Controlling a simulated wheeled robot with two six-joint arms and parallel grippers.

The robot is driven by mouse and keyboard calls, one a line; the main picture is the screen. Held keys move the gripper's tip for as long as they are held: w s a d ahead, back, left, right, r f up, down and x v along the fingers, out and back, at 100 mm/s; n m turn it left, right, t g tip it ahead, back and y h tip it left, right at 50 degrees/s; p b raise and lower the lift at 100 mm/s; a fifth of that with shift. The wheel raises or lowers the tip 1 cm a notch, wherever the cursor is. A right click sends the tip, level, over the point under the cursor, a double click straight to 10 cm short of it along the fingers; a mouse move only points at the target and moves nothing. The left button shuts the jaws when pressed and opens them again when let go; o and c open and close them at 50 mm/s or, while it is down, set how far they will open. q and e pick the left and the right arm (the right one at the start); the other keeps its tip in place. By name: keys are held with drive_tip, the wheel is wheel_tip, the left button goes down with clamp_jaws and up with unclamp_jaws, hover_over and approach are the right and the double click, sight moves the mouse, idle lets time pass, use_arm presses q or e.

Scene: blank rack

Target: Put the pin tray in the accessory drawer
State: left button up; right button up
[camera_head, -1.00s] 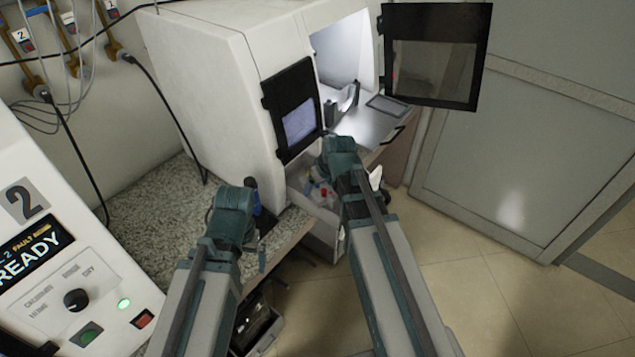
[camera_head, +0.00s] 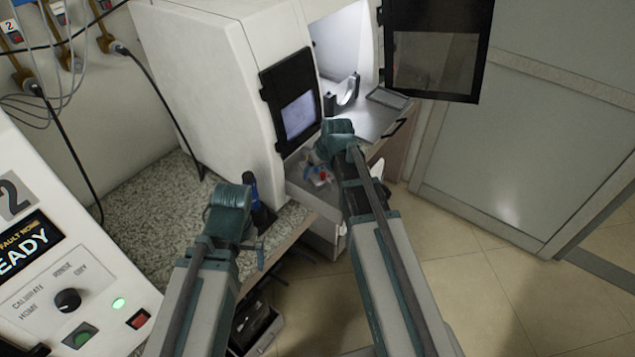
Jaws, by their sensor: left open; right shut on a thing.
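An open, light grey drawer (camera_head: 318,203) juts out below the bench top, with small red, blue and white items in it. My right gripper (camera_head: 337,135) is above and beside this drawer, in front of the white machine. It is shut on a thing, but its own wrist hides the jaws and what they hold. My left gripper (camera_head: 238,200) is open over the bench's front edge, beside a dark blue item (camera_head: 261,212); its fingertips are hard to make out. A flat, dark-rimmed tray (camera_head: 387,99) lies on the machine's shelf. I cannot tell whether it is the pin tray.
The white machine (camera_head: 215,70) stands on the speckled bench (camera_head: 150,215), its dark-framed door (camera_head: 432,50) swung open. A control panel (camera_head: 65,280) reading READY is at the lower left. A dark box (camera_head: 255,325) is low under the bench. The tiled floor (camera_head: 470,290) at right is clear.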

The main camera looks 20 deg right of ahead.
sight(318, 181)
drive_tip(key=shift+f+b, duration=2.3)
drive_tip(key=shift+b, duration=0.05)
drive_tip(key=shift+f, duration=0.1)
drive_tip(key=shift+f, duration=0.15)
drive_tip(key=o, duration=1.3)
drive_tip(key=p+v, duration=1.1)
drive_tip(key=v, duration=0.1)
drive_tip(key=shift+s+r, duration=0.1)
drive_tip(key=shift+r, duration=0.15)
drive_tip(key=shift+f, duration=0.15)
drive_tip(key=b+x, duration=1.1)
drive_tip(key=x, duration=0.1)
